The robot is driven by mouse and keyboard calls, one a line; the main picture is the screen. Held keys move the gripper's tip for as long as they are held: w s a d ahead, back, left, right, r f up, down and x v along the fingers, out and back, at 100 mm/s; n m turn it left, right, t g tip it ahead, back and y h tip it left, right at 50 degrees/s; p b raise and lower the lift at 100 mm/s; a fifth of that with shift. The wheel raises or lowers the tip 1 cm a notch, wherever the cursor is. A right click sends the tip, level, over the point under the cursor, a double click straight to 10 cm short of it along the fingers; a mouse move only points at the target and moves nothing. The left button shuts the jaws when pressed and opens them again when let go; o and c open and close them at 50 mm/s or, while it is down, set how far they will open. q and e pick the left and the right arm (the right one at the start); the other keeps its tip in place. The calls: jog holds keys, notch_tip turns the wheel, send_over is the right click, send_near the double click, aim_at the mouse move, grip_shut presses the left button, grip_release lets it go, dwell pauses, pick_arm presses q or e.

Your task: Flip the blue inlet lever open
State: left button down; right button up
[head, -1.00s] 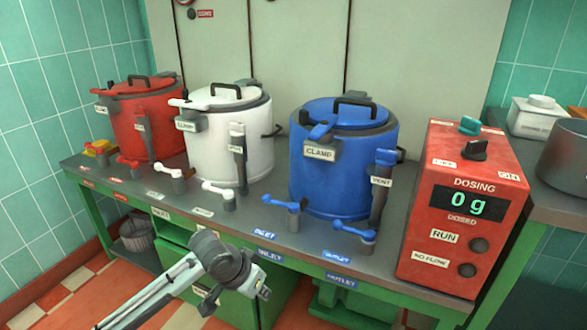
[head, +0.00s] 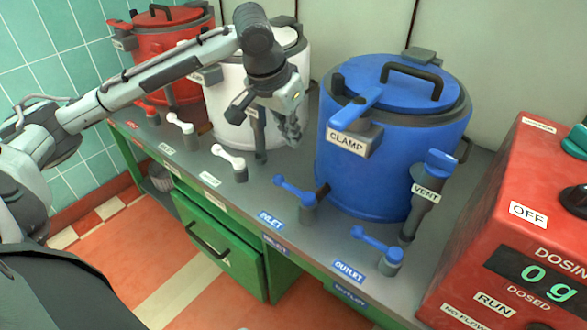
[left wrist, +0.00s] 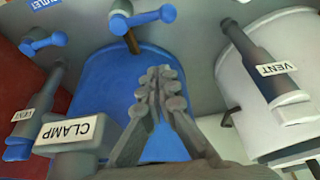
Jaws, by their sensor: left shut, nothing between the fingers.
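The blue inlet lever (head: 293,190) stands on a grey post at the bench front, left of the blue kettle (head: 350,175), its handle pointing left and slightly back behind the INLET label (head: 270,219). In the left wrist view the inlet lever (left wrist: 140,19) shows at the top, beyond my fingertips. My left gripper (head: 292,138) is shut and empty, above the bench between the white and blue kettles. It is above and behind the lever and apart from it. Its closed fingers (left wrist: 160,76) overlap the blue kettle in the left wrist view. My right gripper is out of view.
The blue outlet lever (head: 376,241) is to the right of the inlet. The clamp (head: 347,138) and vent (head: 425,190) project from the blue kettle. White levers (head: 229,156) stand to the left. The red dosing box (head: 510,240) fills the right.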

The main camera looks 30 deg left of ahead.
aim_at(293, 189)
pick_arm(q)
notch_tip(293, 189, down, 10)
jog(key=shift+f+b, duration=0.15)
jog(key=shift+b, duration=0.4)
jog(key=shift+s, duration=0.1)
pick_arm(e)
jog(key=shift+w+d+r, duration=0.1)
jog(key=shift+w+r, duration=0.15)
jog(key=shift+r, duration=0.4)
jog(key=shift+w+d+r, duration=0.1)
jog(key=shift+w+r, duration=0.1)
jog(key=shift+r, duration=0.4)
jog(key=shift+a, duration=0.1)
